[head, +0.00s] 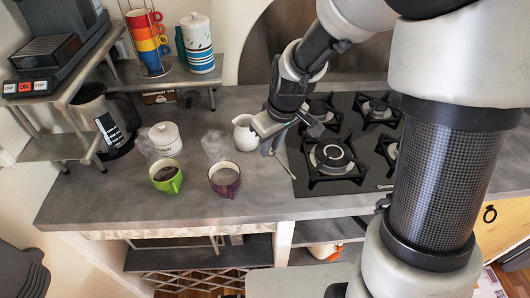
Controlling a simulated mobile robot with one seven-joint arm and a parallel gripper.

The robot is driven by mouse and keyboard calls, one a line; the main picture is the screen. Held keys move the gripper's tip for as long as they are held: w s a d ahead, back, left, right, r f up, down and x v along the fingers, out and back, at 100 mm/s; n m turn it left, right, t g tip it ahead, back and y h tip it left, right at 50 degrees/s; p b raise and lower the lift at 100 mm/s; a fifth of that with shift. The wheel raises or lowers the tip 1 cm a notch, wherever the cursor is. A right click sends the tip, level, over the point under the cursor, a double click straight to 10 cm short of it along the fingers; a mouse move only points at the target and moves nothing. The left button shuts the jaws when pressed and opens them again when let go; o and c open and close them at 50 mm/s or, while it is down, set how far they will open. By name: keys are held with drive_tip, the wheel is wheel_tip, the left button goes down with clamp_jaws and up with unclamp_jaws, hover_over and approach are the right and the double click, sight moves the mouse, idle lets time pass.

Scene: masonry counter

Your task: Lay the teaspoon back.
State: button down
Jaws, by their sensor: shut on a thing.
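My gripper (270,145) is over the counter, just right of the white jug and at the left edge of the hob. It is shut on the teaspoon (285,164), a thin grey shape that slants down to the right below the fingers. The grip itself is small and partly hidden by my gripper. I cannot tell whether the spoon's lower end touches the counter.
A white jug (244,139) stands close beside my gripper. A lidded white jar (164,142) stands behind the mugs. A black gas hob (335,182) fills the right side. The front counter (120,210) is clear.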

drive_tip(key=f+m, duration=0.1)
drive_tip(key=a+m+t, duration=0.1)
drive_tip(key=shift+a+f+m+t+b, duration=0.25)
drive_tip(key=shift+f+m+t+b, duration=0.05)
drive_tip(key=shift+f+m+b, duration=0.1)
drive_tip(key=shift+f+b, duration=2.9)
drive_tip(key=shift+f, duration=0.8)
drive_tip(key=c, duration=0.9)
unclamp_jaws()
drive_tip(key=shift+r, duration=0.15)
drive_tip(key=shift+r+p, duration=0.95)
drive_tip(key=shift+r, duration=0.3)
drive_tip(key=shift+r, duration=0.15)
drive_tip(key=shift+r+p, duration=2.2)
drive_tip(key=shift+r, duration=0.75)
